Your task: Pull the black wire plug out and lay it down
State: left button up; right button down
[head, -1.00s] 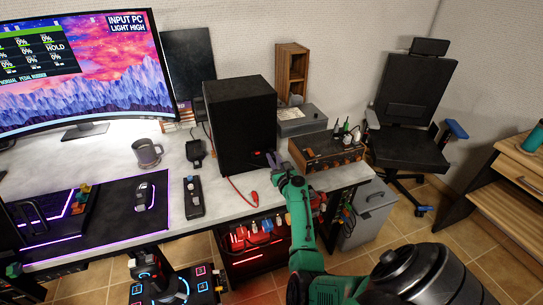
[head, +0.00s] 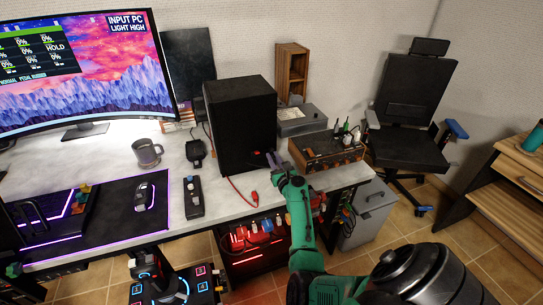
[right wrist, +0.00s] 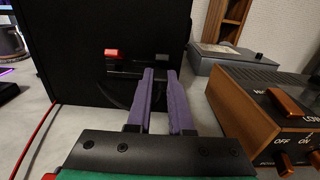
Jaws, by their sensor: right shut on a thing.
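A black box (head: 240,125) stands on the desk. It also fills the left of the right wrist view (right wrist: 75,50), with a red plug (right wrist: 112,53) and a dark slotted panel on its face. A thin black wire (right wrist: 122,94) curves from the panel toward my fingers. My right gripper (right wrist: 161,72) has its purple fingers close together at the panel, shut on the black wire plug, which is mostly hidden between the tips. In the head view my right gripper (head: 272,160) is at the box's right side. My left gripper is not in view.
A red cable with a red plug (head: 254,197) lies on the desk in front of the box. A wooden control unit with knobs (head: 325,152) stands close to the right of my gripper. A mug (head: 146,154) and a black remote-like device (head: 193,197) are left. Bare desk (head: 225,190) lies in front.

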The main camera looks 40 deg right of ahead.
aim_at(274, 159)
dwell(0.4)
jog(key=shift+p+v, duration=0.4)
jog(key=shift+v, duration=0.55)
jog(key=shift+p+v, duration=0.55)
jog(key=shift+v, duration=1.5)
jog(key=shift+s+d, duration=0.35)
jog(key=shift+s, duration=0.55)
jog(key=shift+s+d, duration=0.4)
jog(key=shift+s, duration=0.5)
jog(key=shift+s+d, duration=0.35)
jog(key=shift+s, duration=0.55)
